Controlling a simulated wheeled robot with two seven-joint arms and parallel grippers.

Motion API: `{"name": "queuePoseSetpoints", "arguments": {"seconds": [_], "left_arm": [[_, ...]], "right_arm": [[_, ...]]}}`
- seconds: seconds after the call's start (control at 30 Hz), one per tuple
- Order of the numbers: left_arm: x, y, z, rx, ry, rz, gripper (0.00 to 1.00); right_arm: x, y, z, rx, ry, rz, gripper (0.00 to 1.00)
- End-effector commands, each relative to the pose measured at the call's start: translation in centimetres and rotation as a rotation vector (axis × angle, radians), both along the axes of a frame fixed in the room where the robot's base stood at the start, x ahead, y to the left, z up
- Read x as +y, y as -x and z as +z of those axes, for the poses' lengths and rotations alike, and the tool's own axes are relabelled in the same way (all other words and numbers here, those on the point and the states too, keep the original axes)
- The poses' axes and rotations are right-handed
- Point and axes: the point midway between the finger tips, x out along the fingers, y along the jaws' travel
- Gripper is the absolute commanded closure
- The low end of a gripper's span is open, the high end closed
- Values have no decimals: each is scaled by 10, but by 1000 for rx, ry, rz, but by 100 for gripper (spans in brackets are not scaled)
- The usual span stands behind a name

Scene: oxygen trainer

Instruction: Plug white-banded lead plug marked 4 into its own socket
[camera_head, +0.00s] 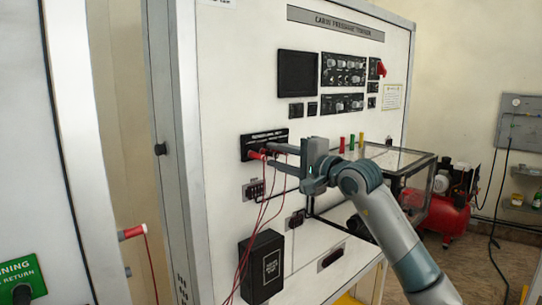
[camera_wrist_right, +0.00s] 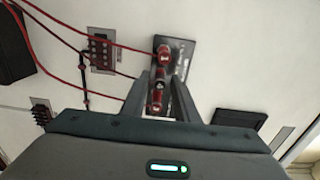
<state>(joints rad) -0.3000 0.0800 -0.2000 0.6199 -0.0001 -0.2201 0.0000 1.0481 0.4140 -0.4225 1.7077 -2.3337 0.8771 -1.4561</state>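The black socket strip (camera_head: 250,143) is on the upright panel, and it also shows in the right wrist view (camera_wrist_right: 185,55). A red plug (camera_wrist_right: 163,52) sits at the strip's upper end in the wrist view, with a red lead. Another red plug (camera_wrist_right: 154,108) shows between the fingers of my right gripper (camera_wrist_right: 165,82). In the head view the right gripper (camera_head: 270,156) is at the strip, its two fingers apart around the plug area. I see no clear grip. Number marks and white bands are too small to read. My left gripper is out of view.
Red leads (camera_head: 246,252) hang past a black box (camera_head: 262,266) below the strip. A small socket block (camera_head: 253,189) is under the strip. A red plug (camera_head: 132,231) is at the left edge. A clear case (camera_head: 400,160) stands right, behind my arm.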

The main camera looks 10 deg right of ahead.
Motion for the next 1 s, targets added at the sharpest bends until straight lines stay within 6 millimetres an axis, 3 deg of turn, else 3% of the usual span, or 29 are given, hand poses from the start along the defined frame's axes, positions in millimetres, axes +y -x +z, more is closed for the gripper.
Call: {"name": "queuePoseSetpoints", "arguments": {"seconds": [1.0], "left_arm": [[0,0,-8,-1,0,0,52]], "right_arm": [[0,0,0,0,0,0,75]]}}
